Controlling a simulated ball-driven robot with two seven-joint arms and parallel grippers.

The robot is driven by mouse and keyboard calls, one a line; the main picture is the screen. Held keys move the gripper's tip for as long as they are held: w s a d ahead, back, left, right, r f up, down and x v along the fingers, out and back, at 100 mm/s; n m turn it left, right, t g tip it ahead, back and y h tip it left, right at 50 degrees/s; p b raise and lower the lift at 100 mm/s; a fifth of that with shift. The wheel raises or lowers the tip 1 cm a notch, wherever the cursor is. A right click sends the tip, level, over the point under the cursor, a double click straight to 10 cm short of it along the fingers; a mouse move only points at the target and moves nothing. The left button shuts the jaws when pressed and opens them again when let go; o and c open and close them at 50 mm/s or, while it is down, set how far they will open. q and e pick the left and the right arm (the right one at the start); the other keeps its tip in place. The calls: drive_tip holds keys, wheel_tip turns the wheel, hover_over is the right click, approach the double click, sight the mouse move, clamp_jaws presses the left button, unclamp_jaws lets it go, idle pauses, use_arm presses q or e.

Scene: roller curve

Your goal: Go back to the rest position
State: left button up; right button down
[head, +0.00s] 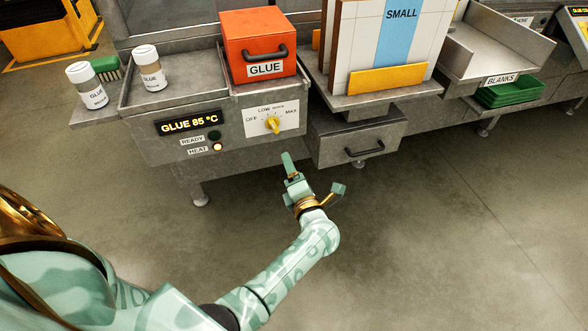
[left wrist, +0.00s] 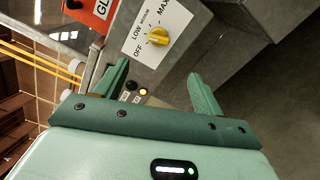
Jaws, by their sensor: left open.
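My left gripper (head: 313,174) is open and empty, in front of and below the glue machine's control panel. In the left wrist view its two fingers (left wrist: 159,70) are spread apart with nothing between them. The yellow knob (head: 273,124) sits on the white dial plate marked OFF, LOW, MEDIUM and MAX. It also shows in the left wrist view (left wrist: 158,37), beyond the fingertips and apart from them. The display (head: 189,122) reads GLUE 85 °C. The HEAT lamp (head: 217,147) is lit and the READY lamp (head: 214,135) looks dark. My right gripper is not in view.
A red GLUE box (head: 259,45) and white glue bottles (head: 149,68) stand on the machine. A grey drawer (head: 357,142) is right of the panel, under the SMALL board holder (head: 374,80). Green BLANKS trays (head: 511,92) are farther right. The floor (head: 430,240) is clear.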

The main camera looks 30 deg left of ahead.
use_arm(q)
drive_tip(key=w+d+f+m+t+h, duration=0.2)
drive_tip(key=w+d+m+t+h, duration=0.35)
drive_tip(key=m, duration=0.55)
drive_tip(key=s+d+f+m+g+h+p, duration=0.1)
drive_tip(key=s+d+f+m+h, duration=0.3)
drive_tip(key=f+m, duration=0.2)
drive_tip(key=s+d+f+m+g+h, duration=0.2)
drive_tip(key=s+d+f+m+h, duration=0.15)
drive_tip(key=f+m, duration=0.25)
drive_tip(key=s+f+m+g+h+p, duration=0.15)
drive_tip(key=s+f+m+g, duration=0.55)
drive_tip(key=s+f, duration=0.95)
drive_tip(key=s+a+f+m+g, duration=0.1)
drive_tip(key=s+a+m+g, duration=0.1)
drive_tip(key=s, duration=1)
drive_tip(key=s+a+f+m+g+p, duration=0.1)
drive_tip(key=s+a, duration=0.3)
drive_tip(key=s, duration=0.8)
drive_tip(key=s+a+f+m+g, duration=0.1)
drive_tip(key=s+a+m+g, duration=0.1)
drive_tip(key=s, duration=1)
drive_tip(key=shift+s+a+f+m+g+y+p, duration=0.4)
drive_tip(key=shift+a+g, duration=0.1)
drive_tip(key=shift+g, duration=0.55)
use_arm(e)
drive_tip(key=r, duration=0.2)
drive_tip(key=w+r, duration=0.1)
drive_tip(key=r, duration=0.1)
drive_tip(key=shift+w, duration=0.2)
